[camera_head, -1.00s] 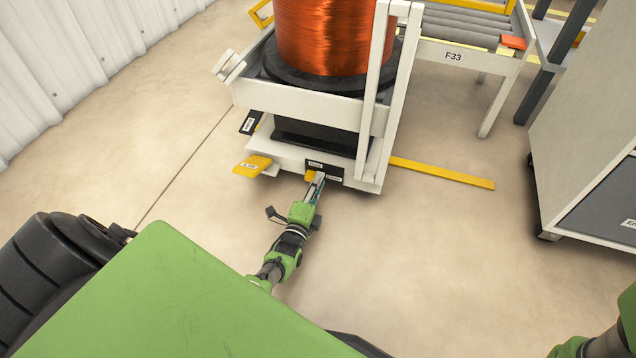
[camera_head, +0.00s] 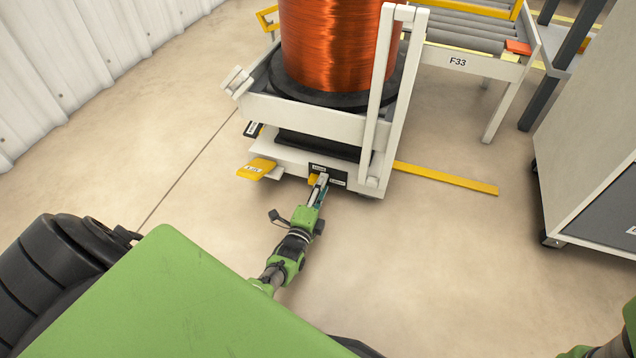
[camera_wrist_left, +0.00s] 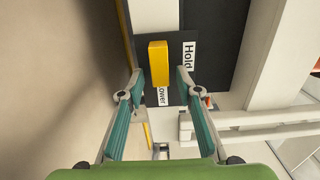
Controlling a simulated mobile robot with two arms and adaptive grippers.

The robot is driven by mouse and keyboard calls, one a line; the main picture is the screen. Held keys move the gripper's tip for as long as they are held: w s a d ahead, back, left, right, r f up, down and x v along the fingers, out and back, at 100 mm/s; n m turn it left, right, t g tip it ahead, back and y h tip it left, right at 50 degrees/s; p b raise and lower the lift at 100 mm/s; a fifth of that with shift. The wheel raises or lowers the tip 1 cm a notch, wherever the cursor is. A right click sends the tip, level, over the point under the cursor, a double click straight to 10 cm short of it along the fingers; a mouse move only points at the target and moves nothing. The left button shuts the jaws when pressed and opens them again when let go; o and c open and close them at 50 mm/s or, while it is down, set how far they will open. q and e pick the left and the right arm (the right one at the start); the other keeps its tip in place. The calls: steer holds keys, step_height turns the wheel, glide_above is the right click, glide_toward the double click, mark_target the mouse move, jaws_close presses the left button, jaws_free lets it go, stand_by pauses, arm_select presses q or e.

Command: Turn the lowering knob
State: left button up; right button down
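The yellow lowering knob (camera_head: 314,179) sits on a black panel at the front of the white lift cart. In the left wrist view the knob (camera_wrist_left: 158,63) is a yellow bar standing upright in the picture, beside the labels "Hold" and "Lower", the latter partly covered. My left gripper (camera_head: 321,186) is at the panel, close to the knob. In the left wrist view its two fingers (camera_wrist_left: 159,84) are spread, one on each side of the knob's lower end, with visible gaps. My right gripper is out of view; only part of the right arm shows at the lower right.
The cart (camera_head: 300,115) carries a large copper wire spool (camera_head: 335,45). A yellow pedal (camera_head: 257,168) sticks out at its left, and a yellow bar (camera_head: 445,178) lies on the floor at its right. A cabinet (camera_head: 590,150) stands at the right.

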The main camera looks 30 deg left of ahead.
arm_select(q)
steer(key=n+b, duration=0.2)
steer(key=n, duration=0.4)
steer(key=a+r+n+b, duration=0.1)
steer(key=n+b, duration=0.1)
steer(key=n, duration=0.4)
steer(key=a+n+b, duration=0.1)
steer(key=n+b, duration=0.2)
steer(key=n, duration=0.3)
steer(key=shift+s+r, duration=0.2)
steer(key=shift+r, duration=0.05)
steer(key=shift+s+d+r+p, duration=0.2)
steer(key=shift+s+p, duration=0.2)
steer(key=shift+p, duration=0.15)
steer(key=shift+s+d+r+p, duration=0.1)
steer(key=shift+s+r+p, duration=0.1)
steer(key=shift+s+p, duration=0.3)
steer(key=p+v, duration=0.7)
steer(key=v, duration=0.5)
steer(key=s+d+r+m+g+h+p, duration=0.4)
steer(key=s+d+r+g+p, duration=0.4)
steer(key=p, duration=2.3)
steer(key=shift+s+d+r+h, duration=0.7)
steer(key=shift+s+d, duration=1.1)
steer(key=shift+s, duration=0.75)
